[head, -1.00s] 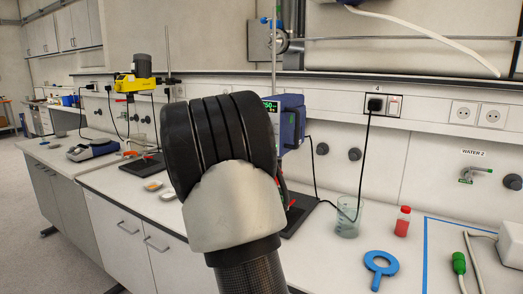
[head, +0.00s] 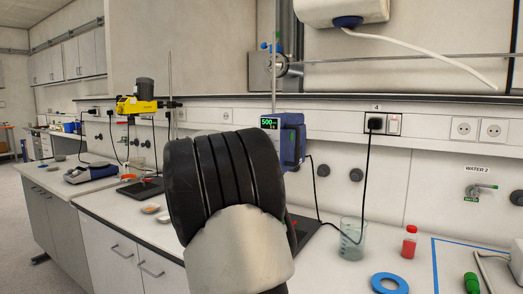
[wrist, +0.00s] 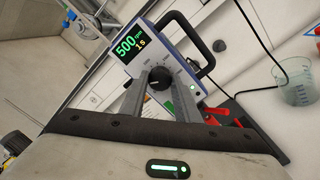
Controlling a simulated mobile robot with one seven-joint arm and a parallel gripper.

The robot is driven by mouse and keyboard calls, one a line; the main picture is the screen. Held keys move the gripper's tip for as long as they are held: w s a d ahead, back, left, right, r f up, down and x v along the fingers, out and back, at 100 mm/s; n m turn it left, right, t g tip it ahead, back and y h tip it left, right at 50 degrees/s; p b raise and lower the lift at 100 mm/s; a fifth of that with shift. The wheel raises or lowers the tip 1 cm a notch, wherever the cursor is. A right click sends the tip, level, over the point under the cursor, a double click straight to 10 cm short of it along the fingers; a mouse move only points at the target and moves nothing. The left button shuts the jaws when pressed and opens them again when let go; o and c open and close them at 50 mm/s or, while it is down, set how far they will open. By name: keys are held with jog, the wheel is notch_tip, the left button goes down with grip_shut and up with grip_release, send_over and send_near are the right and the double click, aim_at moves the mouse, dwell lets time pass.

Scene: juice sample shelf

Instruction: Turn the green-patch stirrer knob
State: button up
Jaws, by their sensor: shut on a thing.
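The blue and white stirrer (head: 290,140) hangs on a stand on the bench, partly hidden behind my arm in the head view. A small green light (wrist: 192,87) is lit at the right of the knob. The head view hides my fingers and the knob.
A beaker (head: 352,240), a red bottle (head: 409,242) and a blue ring (head: 389,284) stand or lie right of the stirrer. A black cable (head: 367,190) hangs from the wall socket. A yellow stirrer (head: 140,105) stands farther left. Red clamp parts (wrist: 222,118) are near the fingers.

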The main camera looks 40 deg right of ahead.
jog(key=o, duration=1.1)
jog(key=shift+c, duration=0.2)
jog(key=shift+a, duration=0.1)
jog(key=v, duration=1.7)
jog(key=shift+s+a, duration=0.1)
